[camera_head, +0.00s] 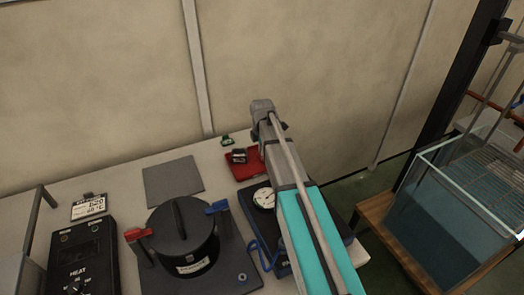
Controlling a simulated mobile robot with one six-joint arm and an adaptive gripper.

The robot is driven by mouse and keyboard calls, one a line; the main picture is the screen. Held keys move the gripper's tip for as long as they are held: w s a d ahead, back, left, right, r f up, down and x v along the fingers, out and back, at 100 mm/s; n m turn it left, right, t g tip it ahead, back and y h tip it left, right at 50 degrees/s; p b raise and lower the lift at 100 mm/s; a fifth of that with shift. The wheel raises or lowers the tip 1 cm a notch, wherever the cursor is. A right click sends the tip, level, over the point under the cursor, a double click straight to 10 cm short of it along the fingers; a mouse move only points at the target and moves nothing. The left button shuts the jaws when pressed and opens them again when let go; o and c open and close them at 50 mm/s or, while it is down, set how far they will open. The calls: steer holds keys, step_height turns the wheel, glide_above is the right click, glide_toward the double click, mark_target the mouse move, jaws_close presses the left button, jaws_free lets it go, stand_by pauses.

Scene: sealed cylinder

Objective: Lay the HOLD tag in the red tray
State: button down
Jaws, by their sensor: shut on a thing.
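The red tray (238,171) lies on the bench near its back right edge, partly covered by my arm. A small dark object with a pale mark (239,156) is at the tray's back left part; I cannot tell what it is or whether it rests in the tray. My arm reaches up from the lower right, its grey end joint just right of and above the tray in the picture. My gripper's fingers are hidden behind the arm. I cannot make out a HOLD tag.
A black lidded cylinder (184,236) with red (136,234) and blue (217,207) handles stands left of a gauge (264,198). A grey mat (173,182) lies bare behind it. A green item (227,140) lies behind the tray.

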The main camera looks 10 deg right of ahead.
steer(key=c, duration=0.8)
jaws_free()
steer(key=shift+f, duration=0.1)
steer(key=shift+o, duration=0.2)
step_height(320, 180, up, 12)
steer(key=p, duration=1.2)
steer(key=s+m, duration=0.6)
steer(key=s, duration=0.1)
steer(key=s+a+m, duration=0.1)
steer(key=s+m, duration=0.5)
steer(key=s, duration=0.1)
steer(key=s+a+m, duration=0.1)
steer(key=s+m, duration=0.6)
steer(key=s, duration=0.1)
steer(key=shift+s+a+m, duration=0.1)
steer(key=shift+s+m, duration=0.4)
steer(key=shift+m, duration=0.1)
